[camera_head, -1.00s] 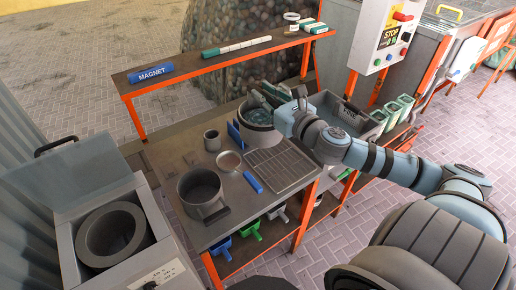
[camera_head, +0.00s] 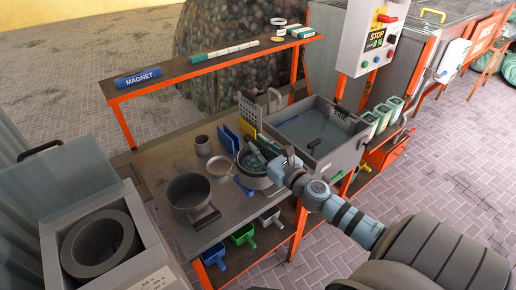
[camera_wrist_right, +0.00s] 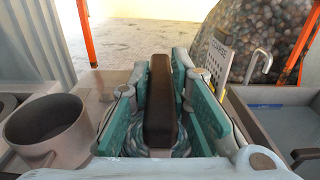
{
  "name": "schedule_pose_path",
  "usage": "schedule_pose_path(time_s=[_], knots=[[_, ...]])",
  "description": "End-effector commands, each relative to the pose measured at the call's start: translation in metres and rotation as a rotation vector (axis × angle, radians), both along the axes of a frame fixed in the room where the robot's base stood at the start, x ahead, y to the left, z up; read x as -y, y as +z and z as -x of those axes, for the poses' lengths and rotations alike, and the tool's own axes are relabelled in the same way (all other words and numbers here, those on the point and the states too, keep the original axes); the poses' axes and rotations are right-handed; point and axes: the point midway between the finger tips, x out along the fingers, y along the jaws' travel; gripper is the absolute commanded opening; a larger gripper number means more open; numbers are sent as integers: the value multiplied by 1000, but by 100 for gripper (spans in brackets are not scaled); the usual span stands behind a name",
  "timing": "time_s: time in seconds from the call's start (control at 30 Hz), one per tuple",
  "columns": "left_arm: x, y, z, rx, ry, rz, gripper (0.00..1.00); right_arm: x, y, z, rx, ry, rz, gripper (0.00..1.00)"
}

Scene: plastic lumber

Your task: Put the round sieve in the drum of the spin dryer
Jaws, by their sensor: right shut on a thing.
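The round sieve (camera_head: 256,181) is a grey round vessel with bluish wet bits inside, in the middle of the head view. My right gripper (camera_head: 256,153) is shut on its dark handle. In the right wrist view the handle (camera_wrist_right: 160,100) stands upright between the teal fingers, with bluish bits showing below. I cannot tell how high the sieve is above the table. The spin dryer (camera_head: 150,262) stands at the lower left with its lid (camera_head: 75,178) raised. Its drum (camera_head: 78,238) is open at the top. My left gripper is out of view.
A grey pot (camera_head: 187,203) stands on the table between the sieve and the dryer. A small cup (camera_head: 203,146) and shallow bowl (camera_head: 222,164) are behind it. A basin (camera_head: 350,150) lies to the right. A raised shelf (camera_head: 205,67) runs along the back.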

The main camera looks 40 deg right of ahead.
Motion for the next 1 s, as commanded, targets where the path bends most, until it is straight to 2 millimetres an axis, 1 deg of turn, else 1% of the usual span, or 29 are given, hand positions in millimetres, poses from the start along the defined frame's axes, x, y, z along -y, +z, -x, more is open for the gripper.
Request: schedule_pose_path(time_s=[0.33,0.37,0.4,0.47,0.77,0.87,0.9,0.97,1.0], knots=[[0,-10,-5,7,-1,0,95,-1,-11,-1,1,2,-1,0],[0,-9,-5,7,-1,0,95,-1,-11,-1,0,1,-1,22],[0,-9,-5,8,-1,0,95,-1,-10,-1,0,1,-1,29],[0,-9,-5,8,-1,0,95,-1,-10,-1,0,1,-1,38],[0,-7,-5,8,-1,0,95,-1,-8,-1,0,1,0,38],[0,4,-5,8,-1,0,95,-1,4,-1,0,1,0,38],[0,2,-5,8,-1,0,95,-1,4,3,0,3,3,38],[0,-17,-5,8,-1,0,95,-1,-5,18,-2,5,9,38],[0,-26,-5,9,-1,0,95,-3,-7,29,-3,9,9,38]])
